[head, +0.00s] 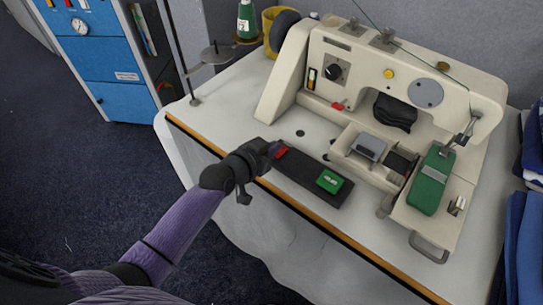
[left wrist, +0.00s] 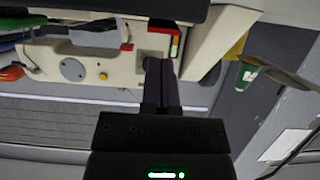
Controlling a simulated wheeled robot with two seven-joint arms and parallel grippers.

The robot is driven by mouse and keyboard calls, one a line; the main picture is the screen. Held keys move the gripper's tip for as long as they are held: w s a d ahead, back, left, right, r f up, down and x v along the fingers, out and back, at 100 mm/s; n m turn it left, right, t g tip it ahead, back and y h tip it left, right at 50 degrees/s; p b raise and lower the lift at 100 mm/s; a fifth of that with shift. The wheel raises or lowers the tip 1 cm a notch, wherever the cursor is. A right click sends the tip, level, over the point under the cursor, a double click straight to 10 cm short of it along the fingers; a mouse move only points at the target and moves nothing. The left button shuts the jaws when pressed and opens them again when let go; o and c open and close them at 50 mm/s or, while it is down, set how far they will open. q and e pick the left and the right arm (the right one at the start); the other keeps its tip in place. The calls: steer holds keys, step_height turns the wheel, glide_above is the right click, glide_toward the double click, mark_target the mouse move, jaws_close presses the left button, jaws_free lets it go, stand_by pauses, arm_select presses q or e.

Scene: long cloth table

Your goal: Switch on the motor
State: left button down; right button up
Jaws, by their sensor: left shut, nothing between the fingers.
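A cream sewing machine (head: 440,88) stands on a white table (head: 232,100). A long black switch box (head: 302,172) lies at the table's front edge, with a red button (head: 281,151) at its left end and a green button (head: 330,181) toward its right end. My left gripper (head: 272,149) is shut and empty, its tips at the left end of the box, beside the red button. Whether they touch it cannot be told. In the left wrist view the closed fingers (left wrist: 160,64) point toward the machine (left wrist: 100,65), which appears upside down. My right gripper is out of view.
A blue drawer cabinet (head: 105,60) stands at the left. A thread stand (head: 215,53) and a green cone (head: 246,22) are at the table's back left. Folded blue cloth (head: 525,225) is at the right edge. Bare table lies left of the machine.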

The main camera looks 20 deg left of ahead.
arm_select(q)
steer(key=shift+s+f, duration=0.1)
steer(key=shift+f, duration=0.7)
steer(key=shift+s+a+f+b, duration=0.1)
steer(key=shift+s+f+b, duration=0.05)
steer(key=shift+f+b, duration=0.45)
steer(key=shift+r, duration=0.1)
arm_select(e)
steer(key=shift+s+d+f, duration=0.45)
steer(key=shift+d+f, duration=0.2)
arm_select(q)
steer(key=shift+r+p, duration=0.1)
steer(key=shift+p, duration=0.2)
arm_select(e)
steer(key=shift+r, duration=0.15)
arm_select(q)
steer(key=shift+r+p, duration=0.7)
steer(key=shift+r, duration=0.1)
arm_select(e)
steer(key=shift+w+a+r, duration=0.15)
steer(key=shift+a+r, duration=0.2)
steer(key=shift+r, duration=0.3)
